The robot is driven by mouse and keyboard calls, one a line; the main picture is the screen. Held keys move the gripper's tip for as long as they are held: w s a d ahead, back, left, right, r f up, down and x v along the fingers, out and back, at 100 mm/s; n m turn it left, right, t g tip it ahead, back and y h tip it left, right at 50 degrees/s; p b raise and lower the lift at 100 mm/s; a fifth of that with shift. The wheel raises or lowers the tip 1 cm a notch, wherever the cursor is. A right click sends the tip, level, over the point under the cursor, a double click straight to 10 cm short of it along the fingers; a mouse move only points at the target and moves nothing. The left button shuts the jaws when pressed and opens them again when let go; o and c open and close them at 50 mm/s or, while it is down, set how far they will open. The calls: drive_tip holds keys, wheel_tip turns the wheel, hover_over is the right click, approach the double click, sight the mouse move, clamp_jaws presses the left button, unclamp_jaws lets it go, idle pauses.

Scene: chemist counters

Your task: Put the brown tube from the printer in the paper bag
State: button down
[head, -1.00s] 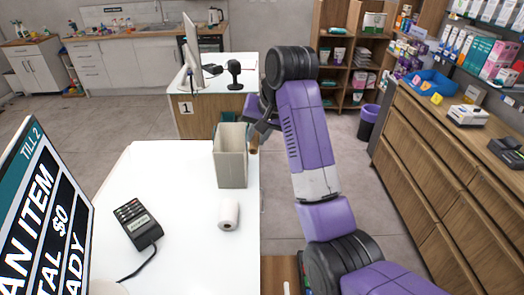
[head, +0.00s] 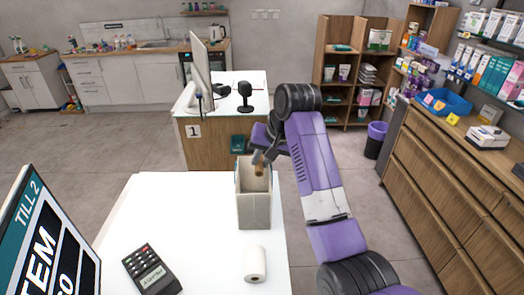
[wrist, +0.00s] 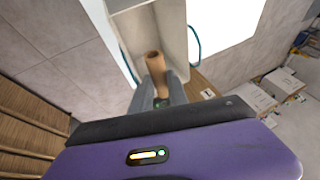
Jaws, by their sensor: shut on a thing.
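The brown tube (head: 259,171) is held in my gripper (head: 261,158), over the open top of the paper bag (head: 255,210). In the wrist view the brown tube (wrist: 154,62) sticks out from between the two grey fingers of my gripper (wrist: 157,90), towards the bag. The paper bag is pale beige and stands upright on the white till counter; its wall (wrist: 176,38) and a blue-green handle also show in the wrist view. The tube's lower end appears around the rim level; how deep it reaches is hard to tell.
A white paper roll (head: 255,264) and a card terminal (head: 150,269) lie on the white counter (head: 195,225). The till screen (head: 45,245) stands at the left front. A second counter with a monitor (head: 200,75) is behind. Wooden drawers (head: 440,180) line the right side.

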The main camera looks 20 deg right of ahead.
drive_tip(key=shift+f, duration=0.8)
drive_tip(key=c, duration=1.2)
unclamp_jaws()
drive_tip(key=b+v, duration=0.2)
drive_tip(key=v, duration=0.6)
drive_tip(key=shift+f, duration=0.1)
